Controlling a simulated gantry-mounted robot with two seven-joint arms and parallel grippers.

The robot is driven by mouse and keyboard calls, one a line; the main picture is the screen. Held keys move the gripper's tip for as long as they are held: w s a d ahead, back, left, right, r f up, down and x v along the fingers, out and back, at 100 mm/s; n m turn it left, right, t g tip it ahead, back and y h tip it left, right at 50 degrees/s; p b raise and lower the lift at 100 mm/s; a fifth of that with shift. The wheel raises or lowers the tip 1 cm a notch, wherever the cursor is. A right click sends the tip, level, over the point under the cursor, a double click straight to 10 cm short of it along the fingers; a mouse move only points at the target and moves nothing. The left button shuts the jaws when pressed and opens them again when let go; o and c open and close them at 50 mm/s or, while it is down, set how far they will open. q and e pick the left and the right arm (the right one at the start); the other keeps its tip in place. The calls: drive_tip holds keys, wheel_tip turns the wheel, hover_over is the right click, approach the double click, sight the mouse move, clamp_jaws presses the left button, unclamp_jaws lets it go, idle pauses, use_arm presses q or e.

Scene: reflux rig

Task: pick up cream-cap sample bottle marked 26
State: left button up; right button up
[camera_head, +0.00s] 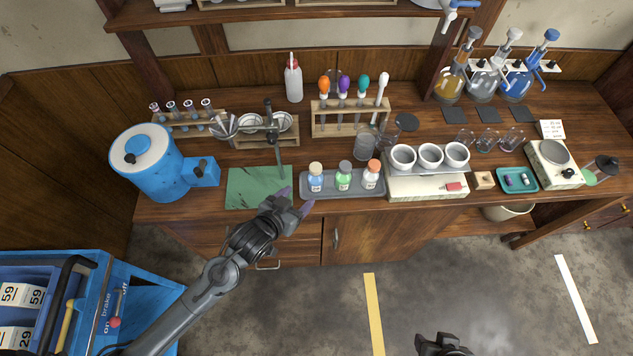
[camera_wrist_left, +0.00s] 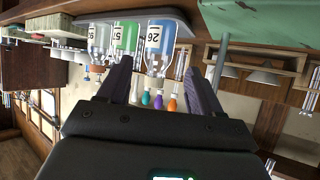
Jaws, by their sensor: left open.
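The cream-cap sample bottle (camera_head: 316,178) holds blue liquid and stands upright at the left end of a grey tray (camera_head: 343,192). In the left wrist view the bottle marked 26 (camera_wrist_left: 158,42) appears upside down, beyond and between the fingertips. My left gripper (camera_head: 296,200) is open and empty, just left of and in front of the bottle; its fingers also show in the left wrist view (camera_wrist_left: 158,68). No contact with the bottle is visible. My right gripper (camera_head: 441,344) is partly cut off at the bottom edge; its jaws are unclear.
A green-liquid bottle with a grey cap (camera_head: 344,177) and an orange-cap bottle (camera_head: 371,175) share the tray. A green mat (camera_head: 248,188) with a stand lies left. White cups (camera_head: 430,155) stand right. A dropper rack (camera_head: 350,122) is behind.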

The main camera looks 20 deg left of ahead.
sight(311, 184)
use_arm(q)
drive_tip(key=x, duration=0.4)
drive_tip(key=shift+w+a, duration=0.1)
drive_tip(key=shift+w, duration=0.35)
drive_tip(key=shift+b+x, duration=0.55)
drive_tip(key=shift+x, duration=2.65)
drive_tip(key=shift+r, duration=0.15)
drive_tip(key=c, duration=0.8)
